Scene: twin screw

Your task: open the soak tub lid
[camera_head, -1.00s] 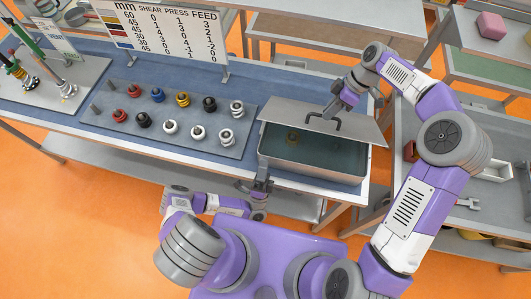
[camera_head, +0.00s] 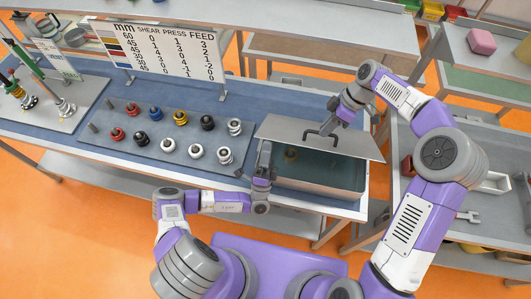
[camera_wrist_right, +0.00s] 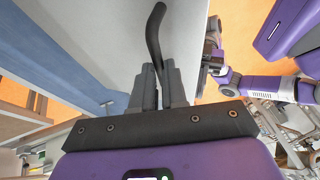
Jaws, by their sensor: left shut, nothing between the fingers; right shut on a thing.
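The soak tub (camera_head: 320,188) is a grey metal basin with dark liquid, at the right end of the blue work table. Its flat grey lid (camera_head: 290,127) sits over the back part, and the front part is uncovered. My right gripper (camera_head: 334,110) is shut on the lid's dark bar handle (camera_head: 318,136); the right wrist view shows the handle (camera_wrist_right: 156,35) between its fingers (camera_wrist_right: 160,85). My left gripper (camera_head: 266,150) is shut and empty, at the tub's left front corner near the lid edge. A small yellowish thing (camera_head: 291,154) shows in the liquid.
A grey plate (camera_head: 150,157) left of the tub carries several coloured coil parts. A sign with numbers (camera_head: 165,48) stands behind it. Shelves with a pink block (camera_head: 481,41) are at the right. Bare blue table shows behind the lid.

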